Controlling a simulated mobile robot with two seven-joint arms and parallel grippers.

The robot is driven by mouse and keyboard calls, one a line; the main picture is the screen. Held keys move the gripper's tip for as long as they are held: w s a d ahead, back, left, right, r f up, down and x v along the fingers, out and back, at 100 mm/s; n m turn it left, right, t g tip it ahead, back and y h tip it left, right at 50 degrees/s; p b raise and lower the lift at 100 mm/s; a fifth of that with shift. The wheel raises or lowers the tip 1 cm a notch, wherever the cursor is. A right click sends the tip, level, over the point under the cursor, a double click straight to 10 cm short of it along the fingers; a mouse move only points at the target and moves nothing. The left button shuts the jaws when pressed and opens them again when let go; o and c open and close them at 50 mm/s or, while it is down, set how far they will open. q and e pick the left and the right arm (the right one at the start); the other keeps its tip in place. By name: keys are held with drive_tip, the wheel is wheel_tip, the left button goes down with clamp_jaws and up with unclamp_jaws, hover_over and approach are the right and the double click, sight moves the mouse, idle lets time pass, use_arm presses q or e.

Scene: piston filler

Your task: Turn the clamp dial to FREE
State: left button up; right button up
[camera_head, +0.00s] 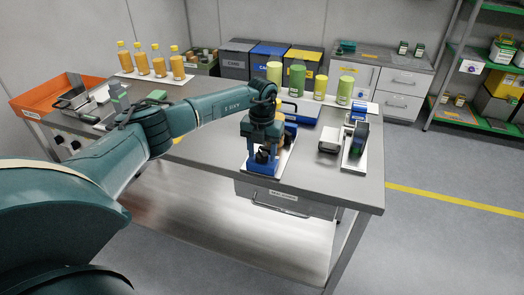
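My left gripper (263,154) points down at a small blue fixture (262,168) on a pale board on the steel bench. The gripper's fingers are dark and small here, so I cannot tell whether they are open or touching anything. Part of an orange-brown thing shows just right of the gripper. I cannot make out the clamp dial or its markings; the gripper and wrist cover much of the fixture. My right gripper is not in view.
An orange bin (50,97) stands at the left end. The bench's front middle is clear.

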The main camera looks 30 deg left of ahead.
sight(262, 154)
use_arm(q)
drive_tip(key=shift+o, duration=0.3)
wheel_tip(262, 154, up, 13)
drive_tip(key=b, duration=0.2)
idle(0.6)
